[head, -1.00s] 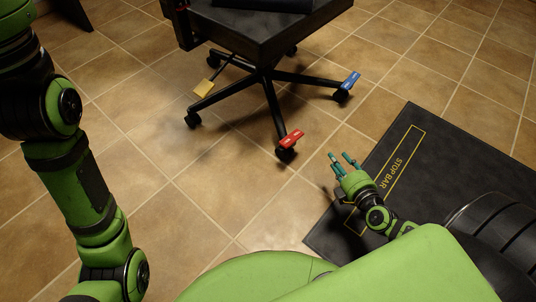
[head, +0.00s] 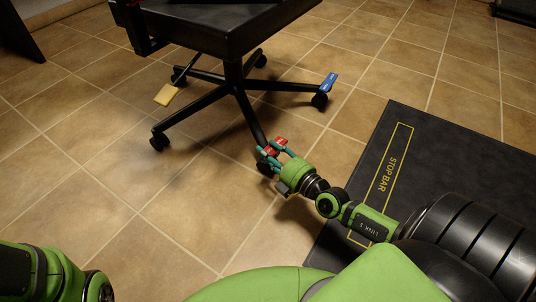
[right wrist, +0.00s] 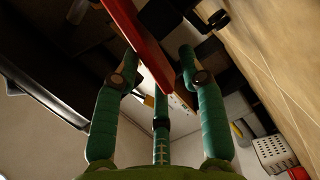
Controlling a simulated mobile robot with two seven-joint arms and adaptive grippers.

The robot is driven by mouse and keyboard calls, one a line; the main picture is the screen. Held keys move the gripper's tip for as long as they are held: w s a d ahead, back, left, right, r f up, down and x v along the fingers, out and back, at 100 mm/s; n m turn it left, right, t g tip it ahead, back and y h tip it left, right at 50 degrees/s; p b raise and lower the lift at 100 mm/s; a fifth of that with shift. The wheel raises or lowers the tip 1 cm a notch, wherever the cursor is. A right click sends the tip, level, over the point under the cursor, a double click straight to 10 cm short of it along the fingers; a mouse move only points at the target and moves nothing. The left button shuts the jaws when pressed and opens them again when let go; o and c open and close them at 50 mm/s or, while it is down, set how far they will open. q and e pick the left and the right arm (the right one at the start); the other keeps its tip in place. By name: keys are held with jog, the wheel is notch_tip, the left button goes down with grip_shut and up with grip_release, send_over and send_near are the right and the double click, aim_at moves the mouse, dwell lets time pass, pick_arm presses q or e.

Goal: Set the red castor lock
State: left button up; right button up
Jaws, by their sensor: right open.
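The red castor lock (head: 280,141) is a small red tab above the front castor of the black wheeled chair base. My right gripper (head: 270,151) is at this lock with its teal fingers open around it and partly hiding it. In the right wrist view the red lock (right wrist: 143,43) runs as a long red bar between the spread fingers (right wrist: 157,62). I cannot tell whether any finger touches it. My left arm shows only at the lower left of the head view, and its gripper is out of the picture.
A yellow tab (head: 166,95) and a blue tab (head: 329,82) sit at other castors of the base. The black seat (head: 225,25) overhangs the legs. A dark mat marked STOP BAR (head: 440,165) lies at the right. The tiled floor at left is clear.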

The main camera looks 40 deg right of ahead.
jog(key=shift+w, duration=0.35)
grip_shut()
jog(key=shift+a, duration=0.1)
jog(key=n, duration=0.1)
jog(key=f+n+t, duration=0.1)
jog(key=n, duration=0.2)
jog(key=shift+f+n, duration=0.35)
jog(key=shift+n, duration=0.05)
